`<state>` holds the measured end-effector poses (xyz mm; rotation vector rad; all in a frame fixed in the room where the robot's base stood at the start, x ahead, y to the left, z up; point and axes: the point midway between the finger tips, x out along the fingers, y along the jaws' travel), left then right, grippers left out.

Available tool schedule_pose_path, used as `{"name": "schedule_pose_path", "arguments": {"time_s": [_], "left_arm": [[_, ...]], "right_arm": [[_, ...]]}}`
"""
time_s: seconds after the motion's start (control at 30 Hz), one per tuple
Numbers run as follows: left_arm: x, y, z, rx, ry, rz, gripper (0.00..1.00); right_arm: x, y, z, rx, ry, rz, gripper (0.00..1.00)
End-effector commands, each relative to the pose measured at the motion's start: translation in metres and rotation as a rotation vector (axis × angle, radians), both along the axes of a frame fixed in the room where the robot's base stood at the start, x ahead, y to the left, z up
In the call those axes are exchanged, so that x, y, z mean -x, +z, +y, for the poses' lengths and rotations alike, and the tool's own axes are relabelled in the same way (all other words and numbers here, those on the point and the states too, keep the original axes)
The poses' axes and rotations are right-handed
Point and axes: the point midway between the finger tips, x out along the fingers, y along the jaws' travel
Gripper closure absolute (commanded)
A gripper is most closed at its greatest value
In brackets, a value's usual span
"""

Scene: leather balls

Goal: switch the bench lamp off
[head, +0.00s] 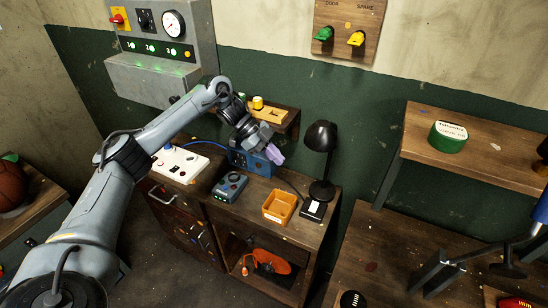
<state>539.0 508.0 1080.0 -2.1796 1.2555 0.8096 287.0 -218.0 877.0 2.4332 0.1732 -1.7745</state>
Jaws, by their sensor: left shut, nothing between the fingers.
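The black bench lamp (321,140) stands upright at the back right of the wooden bench, its shade tilted down to the left. I cannot tell from this view whether it is lit. A small black-and-white box (313,209), perhaps its switch, lies in front of the lamp's base. My left gripper (276,156) is shut and empty. It hovers in front of or above a blue box (255,163), to the left of the lamp and apart from it. My right gripper is not in view.
On the bench are an orange tray (279,207), a blue-grey device (230,186) and a white panel (180,164). A small wooden shelf (283,117) with a yellow item is behind my left gripper. A higher shelf (475,150) holds a green round tin (447,138) at right.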

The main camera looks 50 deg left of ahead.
Motion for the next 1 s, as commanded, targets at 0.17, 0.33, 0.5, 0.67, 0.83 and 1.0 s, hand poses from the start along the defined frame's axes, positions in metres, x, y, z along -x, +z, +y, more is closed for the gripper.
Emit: {"name": "schedule_pose_path", "arguments": {"time_s": [0.17, 0.33, 0.5, 0.67, 0.83, 1.0], "left_arm": [[-0.015, -0.028, -0.024, 0.001, -0.003, 0.003, 1.00], [-0.030, -0.054, -0.046, 0.002, -0.002, 0.003, 1.00], [-0.045, -0.079, -0.068, 0.002, -0.002, 0.000, 1.00], [-0.058, -0.102, -0.087, 0.002, -0.002, 0.000, 1.00], [-0.066, -0.125, -0.095, 0.000, 0.002, 0.002, 1.00], [-0.068, -0.142, -0.093, 0.000, 0.002, 0.001, 1.00]], "right_arm": [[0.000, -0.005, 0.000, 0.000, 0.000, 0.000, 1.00], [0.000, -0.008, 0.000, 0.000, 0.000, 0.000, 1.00], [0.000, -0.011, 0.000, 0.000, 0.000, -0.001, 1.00], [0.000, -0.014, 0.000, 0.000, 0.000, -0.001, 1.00], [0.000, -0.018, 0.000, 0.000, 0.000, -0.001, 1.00], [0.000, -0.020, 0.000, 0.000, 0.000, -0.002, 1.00]]}}
